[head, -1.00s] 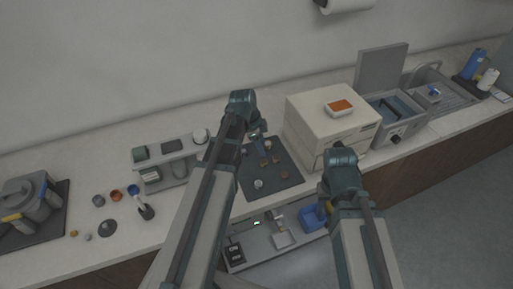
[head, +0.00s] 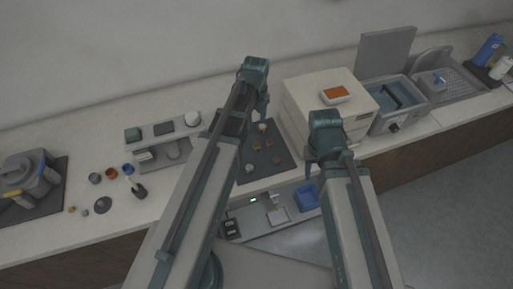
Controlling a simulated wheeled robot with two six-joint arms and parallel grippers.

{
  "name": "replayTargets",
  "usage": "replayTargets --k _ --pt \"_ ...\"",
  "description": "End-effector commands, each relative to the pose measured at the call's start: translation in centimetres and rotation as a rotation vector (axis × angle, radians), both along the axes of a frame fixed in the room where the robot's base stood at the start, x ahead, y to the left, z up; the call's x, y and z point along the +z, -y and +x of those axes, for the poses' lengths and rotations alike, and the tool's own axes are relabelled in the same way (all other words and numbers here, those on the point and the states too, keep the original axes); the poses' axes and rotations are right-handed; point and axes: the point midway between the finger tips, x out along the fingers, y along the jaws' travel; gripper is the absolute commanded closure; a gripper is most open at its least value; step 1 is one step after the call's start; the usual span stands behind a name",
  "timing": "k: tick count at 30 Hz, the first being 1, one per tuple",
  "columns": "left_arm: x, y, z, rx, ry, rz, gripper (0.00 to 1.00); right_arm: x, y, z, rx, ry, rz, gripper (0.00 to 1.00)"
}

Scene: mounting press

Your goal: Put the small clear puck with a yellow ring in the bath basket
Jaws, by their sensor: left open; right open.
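A dark mat (head: 282,171) holds several small pucks. One puck (head: 255,147) looks yellowish, but it is too small to tell whether it is the clear one with a yellow ring. A pale puck (head: 249,168) lies near the mat's front left. My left gripper (head: 262,116) is open and points down over the back of the mat, just above or beside a whitish puck (head: 262,127). My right gripper (head: 310,168) is open, mostly hidden by its own wrist, near the mat's right side.
A cream box-shaped machine (head: 300,92) with an orange-topped tray stands between mat and bath. The bath's lid (head: 387,50) stands upright. A blue bin (head: 306,197) sits on a lower shelf. A grey press-like device (head: 28,180) and small cups are at left.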

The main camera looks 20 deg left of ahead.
Motion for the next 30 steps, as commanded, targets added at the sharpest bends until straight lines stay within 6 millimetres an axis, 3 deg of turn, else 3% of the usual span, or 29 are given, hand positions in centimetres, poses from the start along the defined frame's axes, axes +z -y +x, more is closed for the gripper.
replayTargets --k 1,12,23,30 --pt "-1.3 0.0 0.0 0.001 0.000 0.000 0.48 -1.3 0.0 0.0 0.000 0.000 0.000 0.50" --pt "-6.4 0.0 -0.1 0.002 0.001 -0.001 0.48 -6.4 0.0 0.0 -0.002 0.000 0.000 0.50" --pt "-7.3 0.0 -0.1 0.002 0.001 -0.001 0.48 -7.3 0.0 0.0 -0.002 0.000 0.000 0.50" --pt "-9.3 0.2 -0.6 0.001 0.001 -0.001 0.48 -9.3 0.0 0.0 -0.002 0.000 0.000 0.50"
